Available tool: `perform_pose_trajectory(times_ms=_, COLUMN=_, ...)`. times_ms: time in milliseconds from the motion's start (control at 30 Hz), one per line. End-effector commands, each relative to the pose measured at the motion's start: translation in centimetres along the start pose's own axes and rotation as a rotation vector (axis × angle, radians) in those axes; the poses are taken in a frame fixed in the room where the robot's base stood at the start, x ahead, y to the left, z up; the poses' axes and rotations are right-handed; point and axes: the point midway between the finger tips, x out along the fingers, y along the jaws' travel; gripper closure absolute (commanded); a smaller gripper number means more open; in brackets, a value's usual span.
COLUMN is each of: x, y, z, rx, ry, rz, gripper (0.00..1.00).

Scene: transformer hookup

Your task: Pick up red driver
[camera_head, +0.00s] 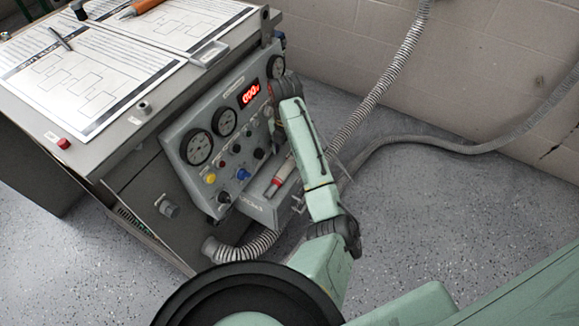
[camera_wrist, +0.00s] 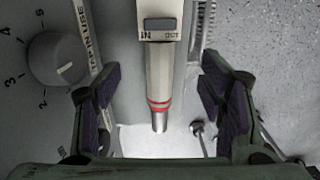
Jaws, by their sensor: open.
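The red driver (camera_wrist: 159,80) is a slim light-grey tool with a dark switch, red bands and a metal tip. In the wrist view it runs down from the top centre, between the fingers of my gripper (camera_wrist: 160,88). The fingers are open, with a visible gap on each side of the driver. In the head view the driver (camera_head: 281,174) shows a red part in a grey tray on the console front, beside my arm.
The console (camera_head: 205,165) carries gauges, a lit red display, coloured knobs and buttons. A numbered dial (camera_wrist: 57,66) sits left of the fingers in the wrist view. Papers (camera_head: 90,80) and an orange-handled tool (camera_head: 140,8) lie on top. A ribbed hose (camera_head: 375,92) runs behind my arm.

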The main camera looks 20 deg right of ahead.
Motion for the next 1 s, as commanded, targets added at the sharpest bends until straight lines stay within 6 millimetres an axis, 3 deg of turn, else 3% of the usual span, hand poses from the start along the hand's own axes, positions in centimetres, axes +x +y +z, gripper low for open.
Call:
perform_pose_trajectory(times_ms=500, x=5.6, y=-0.1, z=0.0, rx=0.001, ry=0.000, rz=-0.001, gripper=0.37)
perform_pose_trajectory(times_ms=733, x=5.7, y=-0.1, z=0.0, rx=0.001, ry=-0.001, rz=0.000, gripper=0.37)
perform_pose_trajectory(times_ms=1000, x=5.7, y=-0.1, z=0.0, rx=0.001, ry=-0.001, rz=0.000, gripper=0.55)
